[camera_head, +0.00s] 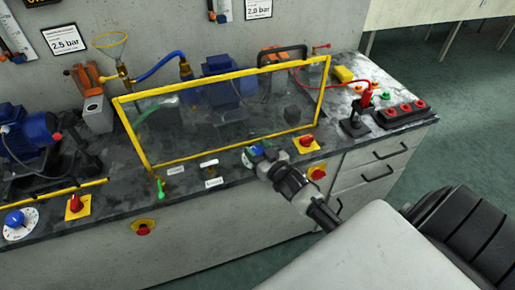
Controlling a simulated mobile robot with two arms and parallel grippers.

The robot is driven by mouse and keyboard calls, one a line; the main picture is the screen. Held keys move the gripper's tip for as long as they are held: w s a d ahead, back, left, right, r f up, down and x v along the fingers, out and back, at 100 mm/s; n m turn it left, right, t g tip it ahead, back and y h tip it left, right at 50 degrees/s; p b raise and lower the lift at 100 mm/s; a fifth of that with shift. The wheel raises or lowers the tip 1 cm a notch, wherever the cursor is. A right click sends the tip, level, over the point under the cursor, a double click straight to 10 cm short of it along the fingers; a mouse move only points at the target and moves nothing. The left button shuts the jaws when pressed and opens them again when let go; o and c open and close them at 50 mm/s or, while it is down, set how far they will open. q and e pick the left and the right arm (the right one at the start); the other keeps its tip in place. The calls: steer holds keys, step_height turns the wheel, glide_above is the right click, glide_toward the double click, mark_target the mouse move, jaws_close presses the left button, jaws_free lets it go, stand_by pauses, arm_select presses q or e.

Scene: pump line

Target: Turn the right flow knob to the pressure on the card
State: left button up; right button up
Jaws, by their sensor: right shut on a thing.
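My right gripper (257,154) reaches in from the lower right and is shut on the blue right flow knob (257,149) at the bench's front edge. The jaws cover most of the knob and its dial, so its setting cannot be read. A card (259,8) on the wall above this side reads 2.0 bar. A column gauge (221,10) beside that card is cut off by the top edge, and its level cannot be read. The other blue flow knob (14,219) sits on a white dial at the far left. My left gripper is out of view.
A yellow-framed clear guard (226,121) stands just behind the gripped knob. A red switch on a yellow plate (306,142) is close to its right. A 2.5 bar card (64,40) hangs at the left. A black stand (356,124) and red-button box (404,114) occupy the right end.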

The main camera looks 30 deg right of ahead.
steer(key=m+h, duration=0.2)
steer(key=h, duration=0.1)
steer(key=shift+r+h, duration=0.2)
steer(key=shift+h, duration=0.1)
steer(key=shift+d+m+g+h, duration=0.1)
steer(key=shift+m+g+h, duration=0.2)
steer(key=shift+m+h, duration=0.75)
steer(key=shift+h, duration=0.25)
steer(key=o, duration=0.9)
steer(key=shift+f, duration=0.15)
steer(key=shift+s, duration=0.1)
